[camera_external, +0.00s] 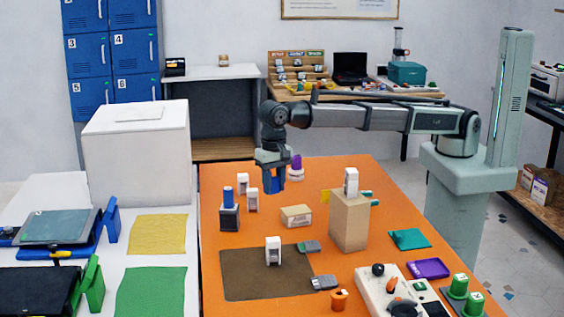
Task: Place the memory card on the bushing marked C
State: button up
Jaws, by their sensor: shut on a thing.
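My gripper (272,186) points down over the far left part of the orange table. It is shut on a small blue thing (277,184), partly hidden by the fingers. I cannot tell for sure whether this is the memory card. Small white upright pieces stand on the table: two close together, one farther back (243,183) and one nearer (252,200), one on the brown mat (273,250), and one on top of a tan block (351,182). Any letters on them are too small to read, so I cannot tell which thing is the bushing marked C.
The orange table (215,270) also holds a dark block with a blue cylinder (229,212), a small carton (296,215), a purple-and-white piece (296,168), the tall tan block (349,222) and a control box (398,290). The brown mat (240,285) is mostly bare.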

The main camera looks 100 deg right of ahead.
jog(key=s+a+r+n, duration=0.1)
jog(key=s+a+n, duration=0.1)
jog(key=a, duration=1.7)
jog(key=n, duration=0.2)
send_near(339, 293)
jog(key=shift+a+f, duration=0.1)
jog(key=shift+f, duration=3.1)
jog(key=shift+f, duration=0.15)
jog(key=o, duration=1)
notch_tip(339, 293, up, 12)
jog(key=shift+r, duration=0.2)
